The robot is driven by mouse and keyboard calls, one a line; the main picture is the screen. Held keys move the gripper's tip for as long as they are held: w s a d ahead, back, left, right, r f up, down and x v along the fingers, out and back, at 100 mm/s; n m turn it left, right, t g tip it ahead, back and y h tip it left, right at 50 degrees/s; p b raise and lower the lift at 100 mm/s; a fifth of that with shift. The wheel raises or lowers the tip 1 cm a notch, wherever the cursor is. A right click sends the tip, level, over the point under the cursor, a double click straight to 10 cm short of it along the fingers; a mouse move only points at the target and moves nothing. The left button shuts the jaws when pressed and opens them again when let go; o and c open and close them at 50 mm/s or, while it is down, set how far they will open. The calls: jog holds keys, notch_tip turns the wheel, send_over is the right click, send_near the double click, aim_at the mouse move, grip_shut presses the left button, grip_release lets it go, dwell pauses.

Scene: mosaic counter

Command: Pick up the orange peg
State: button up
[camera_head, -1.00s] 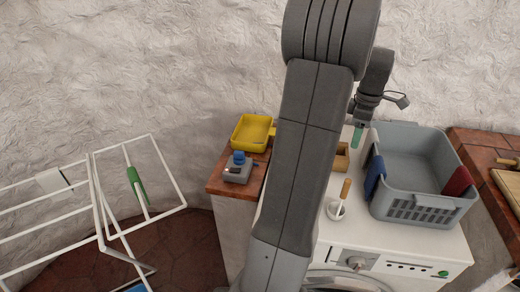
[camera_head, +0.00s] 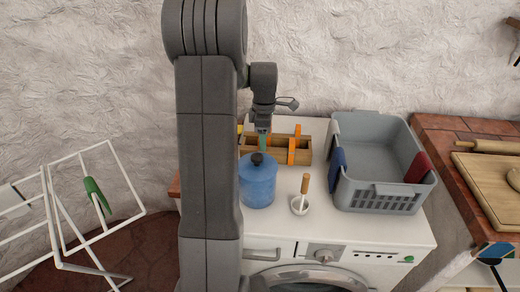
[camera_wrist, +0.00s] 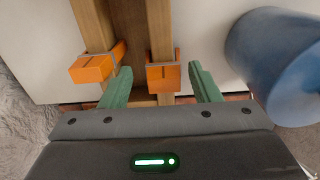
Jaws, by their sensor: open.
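Two orange pegs are clipped on the rims of a wooden box (camera_head: 262,157). In the head view one peg (camera_head: 292,152) is on the near rim and the other (camera_head: 298,131) on the far rim. My gripper (camera_head: 262,141) is over the box, left of both. In the wrist view my gripper (camera_wrist: 160,70) is open, with green fingers. One orange peg (camera_wrist: 163,77) appears between the fingers, with gaps on both sides. The other peg (camera_wrist: 92,68) lies left of the left finger. I cannot tell the depth between fingertips and peg.
A blue jar (camera_head: 258,184) with a dark knob stands close in front of the box, and right of the fingers in the wrist view (camera_wrist: 275,55). A white mortar with pestle (camera_head: 300,205) and a grey basket (camera_head: 378,195) stand to the right on the white washing machine.

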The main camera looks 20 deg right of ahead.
jog(key=shift+a+f+p, duration=0.2)
jog(key=shift+a+f, duration=0.05)
jog(key=shift+f, duration=1.2)
jog(key=shift+a+f+p, duration=0.15)
jog(key=shift+a+f, duration=0.05)
jog(key=shift+f, duration=1.25)
jog(key=c, duration=0.7)
